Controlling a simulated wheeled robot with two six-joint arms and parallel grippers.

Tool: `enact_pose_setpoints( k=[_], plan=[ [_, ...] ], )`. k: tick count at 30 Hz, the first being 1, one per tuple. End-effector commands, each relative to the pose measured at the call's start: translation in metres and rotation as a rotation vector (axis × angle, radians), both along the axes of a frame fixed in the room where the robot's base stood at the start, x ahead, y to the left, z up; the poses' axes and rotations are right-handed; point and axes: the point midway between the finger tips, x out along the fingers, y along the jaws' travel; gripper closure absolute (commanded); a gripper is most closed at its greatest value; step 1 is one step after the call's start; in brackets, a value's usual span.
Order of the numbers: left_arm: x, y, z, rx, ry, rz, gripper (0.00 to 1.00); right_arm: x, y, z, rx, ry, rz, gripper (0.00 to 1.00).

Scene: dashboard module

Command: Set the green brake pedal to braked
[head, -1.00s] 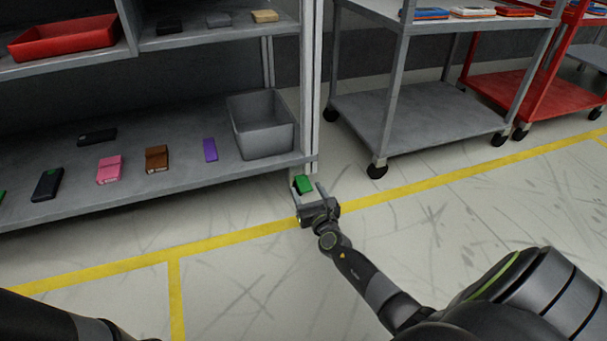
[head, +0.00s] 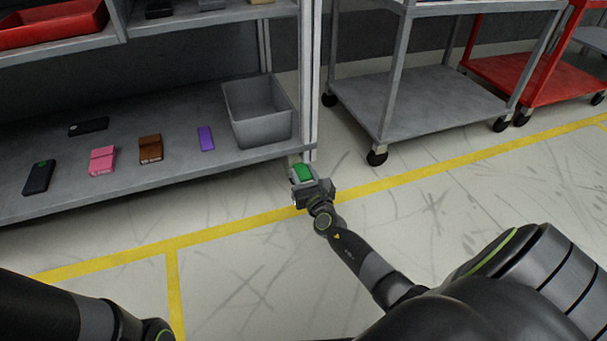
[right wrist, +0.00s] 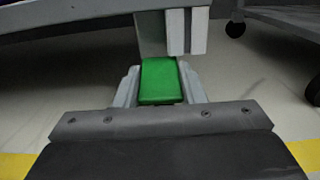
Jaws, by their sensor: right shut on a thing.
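The green brake pedal (head: 302,173) is low down at the foot of the shelf's right post, just above the floor. It also shows in the right wrist view (right wrist: 160,82), with its green top face between my fingers. My right gripper (head: 304,178) is shut on the pedal, with one finger on each side of it; it also shows in the right wrist view (right wrist: 160,90). The pedal's underside and its mount are hidden. Of my left arm only a dark part shows at the lower left of the head view, and its gripper is out of view.
The shelf's lower board (head: 190,175) lies just behind the pedal, with a grey bin (head: 258,125) and several small boxes on it. A grey cart (head: 420,110) stands to the right. The floor in front, with its yellow lines (head: 240,224), is clear.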

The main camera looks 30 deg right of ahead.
Motion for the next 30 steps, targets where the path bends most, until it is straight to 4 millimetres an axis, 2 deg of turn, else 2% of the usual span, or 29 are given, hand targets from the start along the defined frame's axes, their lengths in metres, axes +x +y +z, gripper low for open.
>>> enact_pose_setpoints(
  k=[27,28,30],
  plan=[
    [0.0001,0.0,0.0014,0.0,0.001,0.0,0.71,0.0004,-0.0008,-0.003,-0.018,-0.075,0.0,0.86],
    [0.0001,0.0,0.0014,0.0,0.001,0.0,0.71,0.0004,-0.0008,-0.003,-0.018,-0.075,0.0,0.62],
    [0.0001,0.0,0.0014,0.0,0.001,0.0,0.71,0.0004,-0.0007,-0.003,-0.018,-0.075,0.0,0.53]
  ],
)
